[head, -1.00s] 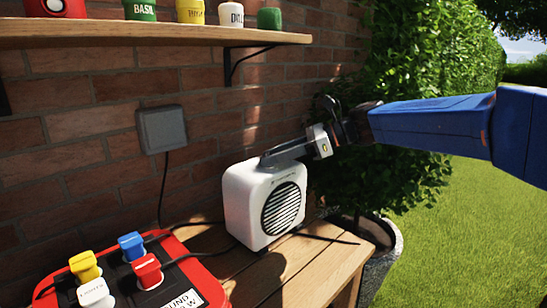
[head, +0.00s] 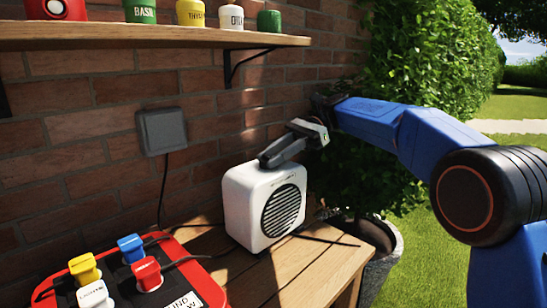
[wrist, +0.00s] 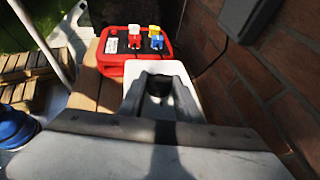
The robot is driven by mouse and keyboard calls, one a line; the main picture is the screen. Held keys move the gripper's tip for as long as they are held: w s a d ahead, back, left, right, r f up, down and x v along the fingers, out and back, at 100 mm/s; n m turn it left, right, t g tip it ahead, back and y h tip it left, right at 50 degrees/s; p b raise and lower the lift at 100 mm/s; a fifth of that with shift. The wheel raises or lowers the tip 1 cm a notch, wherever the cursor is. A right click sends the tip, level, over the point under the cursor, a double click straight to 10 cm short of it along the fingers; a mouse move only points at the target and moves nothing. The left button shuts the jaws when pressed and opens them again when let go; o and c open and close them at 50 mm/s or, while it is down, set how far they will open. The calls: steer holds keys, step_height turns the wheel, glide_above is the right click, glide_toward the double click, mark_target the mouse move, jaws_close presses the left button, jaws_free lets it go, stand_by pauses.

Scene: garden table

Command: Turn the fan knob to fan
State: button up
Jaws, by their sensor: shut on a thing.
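The white fan heater (head: 237,205) stands on the wooden table, its round dark grille facing front right. My gripper (head: 268,158) reaches in from the upper right with its fingertips at the fan's top. In the wrist view my gripper (wrist: 160,88) has its two grey fingers on either side of a dark knob (wrist: 159,84) on the white fan top (wrist: 158,67). The gripper is shut on that knob. The fingers hide most of the knob, and its pointer and markings cannot be read.
A red power strip (head: 205,277) with yellow, blue, red and white plugs lies left of the fan. A grey wall box (head: 162,130) is on the brick wall. A shelf (head: 150,36) with several jars hangs above. A potted bush (head: 385,255) stands at the right.

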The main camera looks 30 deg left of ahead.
stand_by(0.4)
steer(key=o, duration=1.1)
steer(key=shift+a, duration=0.1)
steer(key=shift+c, duration=0.2)
